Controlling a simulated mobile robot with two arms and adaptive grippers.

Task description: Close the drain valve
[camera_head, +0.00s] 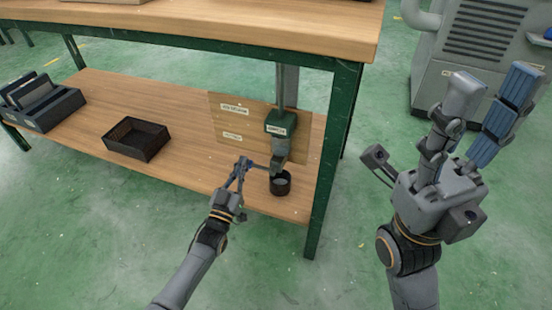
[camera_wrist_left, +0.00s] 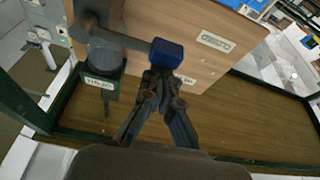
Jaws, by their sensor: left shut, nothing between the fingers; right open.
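The drain valve (camera_head: 280,150) hangs at the bottom of a grey vertical pipe, below a green labelled block (camera_head: 281,122). Its grey lever reaches out to the left in the head view. In the left wrist view the lever (camera_wrist_left: 128,40) ends in a blue grip (camera_wrist_left: 166,53). My left gripper (camera_head: 243,163) is shut and empty, with its fingertips (camera_wrist_left: 160,74) right at the blue grip; I cannot tell whether they touch it. My right gripper (camera_head: 492,100) is open and empty, off to the right of the bench.
A dark cup (camera_head: 280,184) stands under the valve on the lower shelf (camera_head: 190,100). A wooden panel (camera_head: 225,122) with two labels is behind the valve. A black bin (camera_head: 136,138) stands further left. A green bench leg (camera_head: 334,165) is close on the right.

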